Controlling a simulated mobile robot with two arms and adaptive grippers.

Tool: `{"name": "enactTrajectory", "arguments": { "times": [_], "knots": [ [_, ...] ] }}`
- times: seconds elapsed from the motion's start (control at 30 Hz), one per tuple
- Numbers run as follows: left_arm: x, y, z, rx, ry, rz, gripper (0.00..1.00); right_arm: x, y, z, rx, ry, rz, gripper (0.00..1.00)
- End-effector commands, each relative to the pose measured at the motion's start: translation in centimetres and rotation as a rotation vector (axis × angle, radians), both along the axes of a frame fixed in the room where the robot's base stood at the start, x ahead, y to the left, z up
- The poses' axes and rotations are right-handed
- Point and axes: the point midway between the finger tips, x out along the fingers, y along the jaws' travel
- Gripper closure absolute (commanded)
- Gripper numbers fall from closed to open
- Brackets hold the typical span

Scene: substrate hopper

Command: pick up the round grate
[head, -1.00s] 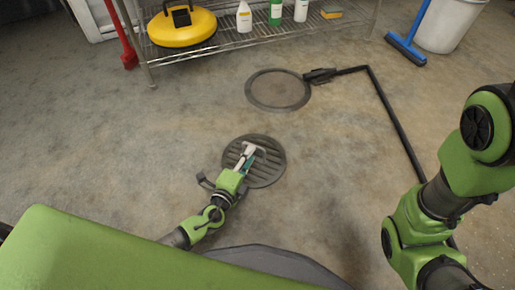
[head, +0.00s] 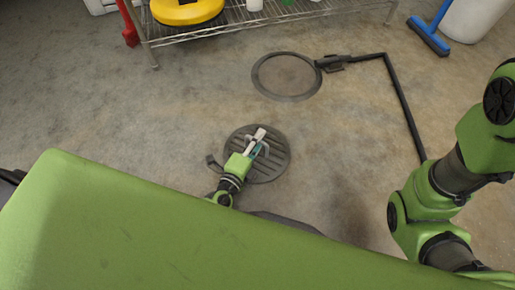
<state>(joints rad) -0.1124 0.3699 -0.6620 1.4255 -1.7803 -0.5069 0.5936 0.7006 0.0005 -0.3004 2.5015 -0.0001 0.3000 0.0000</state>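The round grate (head: 274,168) is a dark slatted disc lying on the concrete floor at the centre of the head view. My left gripper (head: 261,142) is over it, fingers pointing away from me. Its pale fingers and a teal part overlap the middle of the grate and hide some slats. A grey, loop-like shape shows at the fingers; I cannot tell whether they touch or grip it. My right arm (head: 437,207) stands at the right, and its gripper is out of the picture.
A round, rimmed floor plate or opening (head: 287,77) lies beyond the grate. A black pole with a flat head (head: 398,98) lies to its right. A wire shelf (head: 270,22) with a yellow item, a blue broom (head: 429,38) and a white bin stand at the back.

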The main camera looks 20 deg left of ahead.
Motion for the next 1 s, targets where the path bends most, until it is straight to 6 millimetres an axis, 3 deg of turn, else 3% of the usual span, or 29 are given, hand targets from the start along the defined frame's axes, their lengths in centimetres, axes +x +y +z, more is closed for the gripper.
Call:
{"name": "enactTrajectory", "arguments": {
  "times": [0.03,0.1,0.63,0.93,1.0],
  "knots": [
    [0.0,0.0,0.0,0.0,0.0,0.0,0.86,-0.2,-0.1,0.0,0.001,-0.004,0.001,0.6],
    [0.0,0.0,0.0,0.0,0.0,0.0,1.0,-0.3,-0.1,-0.1,0.002,-0.007,0.001,0.6],
    [0.2,0.0,0.9,-0.001,-0.006,0.001,1.0,0.1,0.0,0.5,0.0,0.002,-0.001,0.6],
    [0.2,0.0,3.9,-0.001,-0.007,0.001,1.0,0.1,0.0,3.0,0.001,0.0,0.0,0.6],
    [-0.4,0.7,4.9,0.001,-0.006,0.001,1.0,1.5,-0.1,2.7,0.004,0.037,0.002,0.6]
  ]
}}
